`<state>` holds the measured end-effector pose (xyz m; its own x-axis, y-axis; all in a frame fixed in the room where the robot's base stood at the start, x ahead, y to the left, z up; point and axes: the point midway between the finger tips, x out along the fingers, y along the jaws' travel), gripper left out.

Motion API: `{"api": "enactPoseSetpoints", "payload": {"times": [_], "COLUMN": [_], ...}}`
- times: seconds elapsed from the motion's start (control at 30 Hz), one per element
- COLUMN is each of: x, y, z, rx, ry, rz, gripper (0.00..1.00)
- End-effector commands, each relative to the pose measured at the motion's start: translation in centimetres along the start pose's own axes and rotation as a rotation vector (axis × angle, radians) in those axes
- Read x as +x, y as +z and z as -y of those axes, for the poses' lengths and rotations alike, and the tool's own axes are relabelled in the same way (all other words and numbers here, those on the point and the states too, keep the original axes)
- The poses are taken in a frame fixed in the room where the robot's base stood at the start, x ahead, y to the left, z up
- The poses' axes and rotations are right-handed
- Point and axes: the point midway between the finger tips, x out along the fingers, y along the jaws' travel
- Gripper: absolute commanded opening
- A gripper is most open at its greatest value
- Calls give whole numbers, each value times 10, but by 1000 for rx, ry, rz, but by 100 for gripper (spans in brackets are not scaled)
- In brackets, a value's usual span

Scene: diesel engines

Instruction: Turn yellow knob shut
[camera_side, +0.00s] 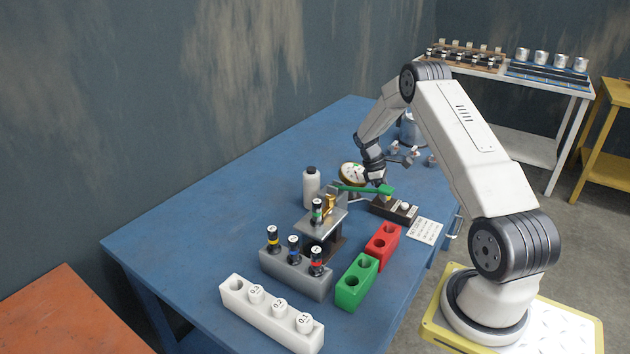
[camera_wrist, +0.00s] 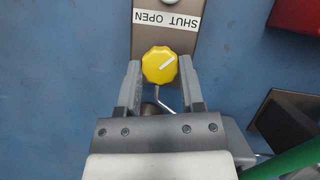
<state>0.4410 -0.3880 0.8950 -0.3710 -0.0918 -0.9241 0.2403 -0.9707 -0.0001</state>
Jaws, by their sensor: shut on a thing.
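The yellow knob (camera_wrist: 159,66) sits on a dark-sided block. A white mark on its face points up and to the right in the wrist view. A white label (camera_wrist: 168,18) with SHUT and OPEN lies just above the knob. My gripper (camera_wrist: 160,76) is shut on the knob, one finger on each side. In the side view, my gripper (camera_side: 385,182) reaches down to the dark block (camera_side: 381,210) from above, and only a sliver of the knob (camera_side: 388,197) shows.
A red block (camera_side: 383,243), a green block (camera_side: 356,282) and a grey rack (camera_side: 296,276) of small bottles stand nearer the front. A white bottle (camera_side: 311,188) stands left. The far left of the blue table is clear.

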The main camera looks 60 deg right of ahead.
Motion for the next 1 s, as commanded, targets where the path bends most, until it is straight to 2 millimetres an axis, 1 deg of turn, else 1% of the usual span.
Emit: {"api": "enactPoseSetpoints", "payload": {"times": [0.1, 0.4, 0.43, 0.47, 0.5, 0.53, 0.83, 1.0], "x": [0, 0, 0, 0, 0, 0, 0, -7], "y": [0, 0, 0, 0, 0, 0, 0, 0], "z": [-1, -1, -1, -1, -1, -1, 0, -1], "rx": [53, 61, 61, 61, 60, 60, 58, 58], "ry": [-21, -24, -24, -24, -24, -24, -24, -23], "rz": [1, 0, 0, 0, 0, 0, 0, 0], "gripper": [0, 0, 58, 68, 81, 84, 84, 84]}}
